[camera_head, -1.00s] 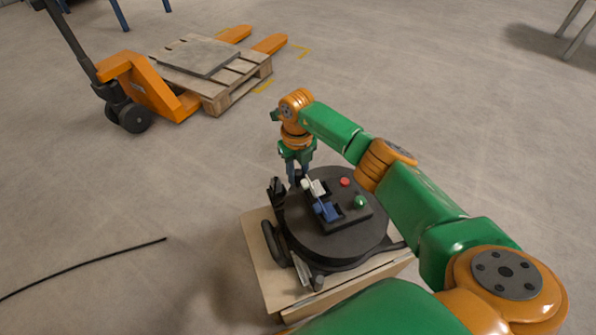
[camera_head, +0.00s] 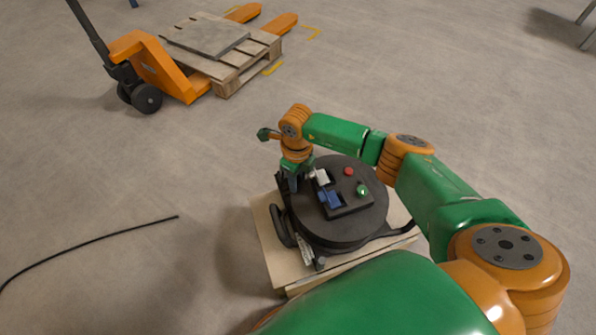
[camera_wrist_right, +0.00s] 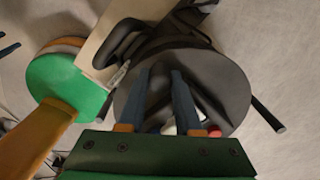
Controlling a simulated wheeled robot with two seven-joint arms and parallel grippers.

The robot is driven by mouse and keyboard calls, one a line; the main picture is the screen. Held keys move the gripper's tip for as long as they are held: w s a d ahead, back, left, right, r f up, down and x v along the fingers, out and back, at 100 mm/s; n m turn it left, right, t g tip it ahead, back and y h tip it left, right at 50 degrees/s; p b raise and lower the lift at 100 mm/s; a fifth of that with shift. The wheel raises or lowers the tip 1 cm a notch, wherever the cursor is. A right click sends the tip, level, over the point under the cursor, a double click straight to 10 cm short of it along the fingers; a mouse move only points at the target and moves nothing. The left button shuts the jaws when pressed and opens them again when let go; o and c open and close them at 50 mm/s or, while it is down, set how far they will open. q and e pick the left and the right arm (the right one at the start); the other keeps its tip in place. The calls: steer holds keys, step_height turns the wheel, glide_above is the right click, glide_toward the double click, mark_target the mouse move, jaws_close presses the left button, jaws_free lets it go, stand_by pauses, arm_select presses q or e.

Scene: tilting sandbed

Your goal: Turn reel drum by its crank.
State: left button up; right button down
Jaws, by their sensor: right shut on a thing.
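The reel drum (camera_head: 345,232) is a black round disc lying face up. Its top carries a panel with blue and white sockets, a red button (camera_head: 348,171) and a green button (camera_head: 362,191). My right gripper (camera_head: 290,184) points down at the drum's left edge, shut on the dark crank handle, which its fingers mostly hide. In the right wrist view the two fingers (camera_wrist_right: 161,74) reach over the drum (camera_wrist_right: 228,78), with dark parts between and behind them. My left gripper is not in view.
The reel rests on a pale wooden board (camera_head: 268,245), with black frame bars around it. A black cable (camera_head: 95,239) lies on the floor at left. An orange pallet jack (camera_head: 152,66) with a wooden pallet (camera_head: 232,75) stands at the back left.

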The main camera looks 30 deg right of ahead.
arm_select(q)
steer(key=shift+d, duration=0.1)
arm_select(e)
steer(key=shift+s, duration=0.1)
stand_by(0.3)
steer(key=c, duration=0.6)
jaws_free()
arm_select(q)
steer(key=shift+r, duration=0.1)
arm_select(e)
step_height(320, 180, up, 6)
steer(key=shift+r+p, duration=0.25)
steer(key=shift+p, duration=0.75)
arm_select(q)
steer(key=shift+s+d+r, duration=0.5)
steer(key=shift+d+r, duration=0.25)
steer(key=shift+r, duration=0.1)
arm_select(e)
steer(key=shift+r, duration=0.3)
